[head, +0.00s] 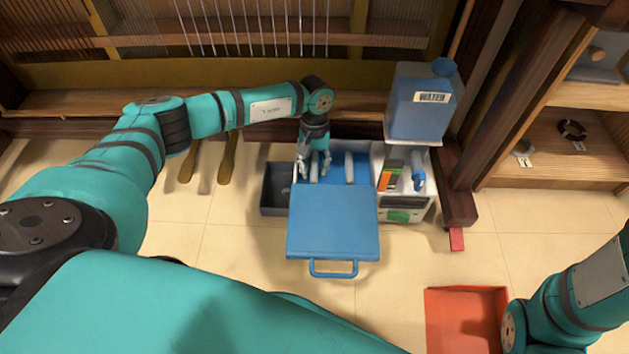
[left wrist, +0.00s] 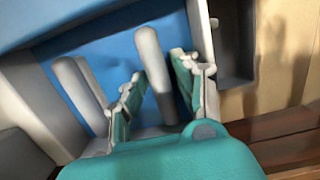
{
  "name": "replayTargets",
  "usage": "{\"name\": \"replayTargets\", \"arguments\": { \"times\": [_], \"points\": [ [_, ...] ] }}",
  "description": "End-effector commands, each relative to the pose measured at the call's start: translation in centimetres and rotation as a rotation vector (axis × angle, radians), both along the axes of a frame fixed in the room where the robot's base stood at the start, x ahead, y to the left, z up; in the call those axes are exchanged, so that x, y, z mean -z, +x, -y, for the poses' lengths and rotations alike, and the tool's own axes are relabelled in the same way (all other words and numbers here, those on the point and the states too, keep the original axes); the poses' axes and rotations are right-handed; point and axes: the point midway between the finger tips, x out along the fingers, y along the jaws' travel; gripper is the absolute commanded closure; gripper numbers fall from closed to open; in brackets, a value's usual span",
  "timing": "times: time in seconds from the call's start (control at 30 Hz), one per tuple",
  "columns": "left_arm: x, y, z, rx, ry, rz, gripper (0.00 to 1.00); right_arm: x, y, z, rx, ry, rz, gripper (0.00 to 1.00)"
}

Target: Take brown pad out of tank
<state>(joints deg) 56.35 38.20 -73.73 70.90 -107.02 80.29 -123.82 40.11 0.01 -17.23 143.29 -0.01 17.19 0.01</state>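Another grey cylinder (left wrist: 80,92) stands to the left. I cannot make out a brown pad in either view. My right gripper is out of frame.
A red-orange tray (head: 466,318) lies at the lower right. Wooden beams and strings rise behind.

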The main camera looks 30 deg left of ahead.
Motion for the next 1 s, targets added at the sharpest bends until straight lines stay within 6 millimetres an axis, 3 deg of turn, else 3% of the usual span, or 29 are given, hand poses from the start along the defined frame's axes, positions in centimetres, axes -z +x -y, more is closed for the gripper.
{"name": "replayTargets", "arguments": {
  "times": [0.5,0.73,1.0],
  "points": [
    [0.39,0.01,0.0,0.0,0.0,0.0,0.69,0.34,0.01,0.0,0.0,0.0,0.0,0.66],
    [0.38,0.01,-0.01,0.0,0.0,0.0,0.98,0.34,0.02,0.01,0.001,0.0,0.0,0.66],
    [0.37,0.02,0.0,0.0,0.0,0.0,1.0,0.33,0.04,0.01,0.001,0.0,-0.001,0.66]
  ]
}}
